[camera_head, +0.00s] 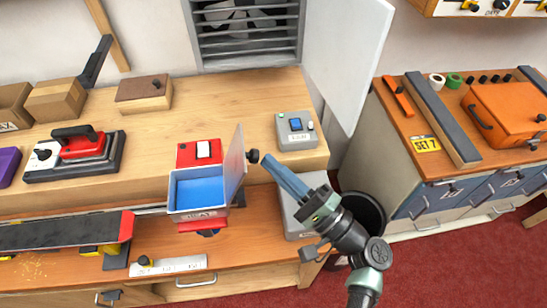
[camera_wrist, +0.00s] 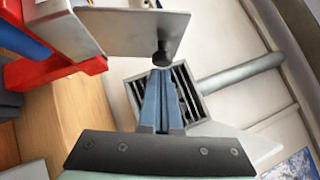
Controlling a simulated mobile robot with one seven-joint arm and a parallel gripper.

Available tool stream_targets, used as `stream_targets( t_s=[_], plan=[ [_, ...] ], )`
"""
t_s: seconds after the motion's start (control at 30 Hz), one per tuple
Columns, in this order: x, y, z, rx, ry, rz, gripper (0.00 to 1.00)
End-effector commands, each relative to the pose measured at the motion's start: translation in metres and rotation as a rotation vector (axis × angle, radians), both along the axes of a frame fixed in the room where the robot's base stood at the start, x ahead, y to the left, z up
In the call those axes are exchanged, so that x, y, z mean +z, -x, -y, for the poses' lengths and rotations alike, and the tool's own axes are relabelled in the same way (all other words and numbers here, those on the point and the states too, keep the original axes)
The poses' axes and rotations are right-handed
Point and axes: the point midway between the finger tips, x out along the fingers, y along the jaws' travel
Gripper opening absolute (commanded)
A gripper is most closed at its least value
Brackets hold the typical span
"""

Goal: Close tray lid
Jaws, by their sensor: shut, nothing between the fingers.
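The tray (camera_head: 203,212) is a small open box with a blue inside, on a red mount at the front of the bench. Its grey lid (camera_head: 236,162) stands open, roughly upright, along the tray's right side. A black knob (camera_head: 253,156) sticks out to the right from the lid. My gripper (camera_head: 267,161) is shut and empty, just right of the knob. In the wrist view the lid (camera_wrist: 135,30) is at the top, and the knob (camera_wrist: 161,54) is right at my fingertips (camera_wrist: 160,74). I cannot tell whether they touch.
A grey switch box (camera_head: 296,131) sits on the bench behind my gripper. A white panel (camera_head: 345,55) stands open beside the wall vent (camera_head: 246,35). A red sander (camera_head: 75,150) is at left. A dark bin (camera_head: 368,212) stands below my arm.

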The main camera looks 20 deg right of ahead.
Motion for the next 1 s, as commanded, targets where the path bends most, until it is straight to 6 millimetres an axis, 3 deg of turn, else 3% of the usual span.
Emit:
stream_targets(
  t_s=[1.0],
  plan=[
    [0.013,-0.002,-0.007,-0.001,0.101,-0.028,0.0]
  ],
)
